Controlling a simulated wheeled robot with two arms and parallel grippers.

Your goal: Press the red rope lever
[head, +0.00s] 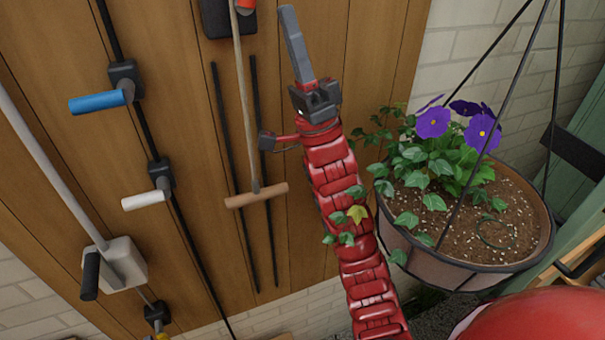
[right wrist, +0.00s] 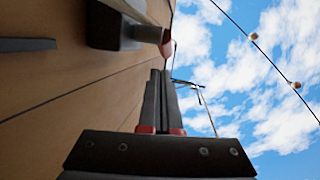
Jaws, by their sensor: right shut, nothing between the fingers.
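The red rope lever (head: 245,4) shows only in part at the top edge of the head view, beside a dark mount (head: 215,18) on the wooden wall. A rope (head: 243,90) hangs below it to a wooden handle (head: 257,195). In the right wrist view the red lever end (right wrist: 166,42) juts from a dark mount (right wrist: 112,27), a little beyond my fingertips. My right gripper (head: 288,12) is shut and empty, pointing up, to the right of the red lever in the head view. Its fingers also show in the wrist view (right wrist: 160,75). I see no contact with the lever. My left gripper is out of view.
A hanging pot (head: 440,265) with purple flowers (head: 433,122) is right of my right arm. Ivy overlaps the arm. A blue handle (head: 97,102), a white handle (head: 145,200) and a grey lever box (head: 118,266) are on the wall at left.

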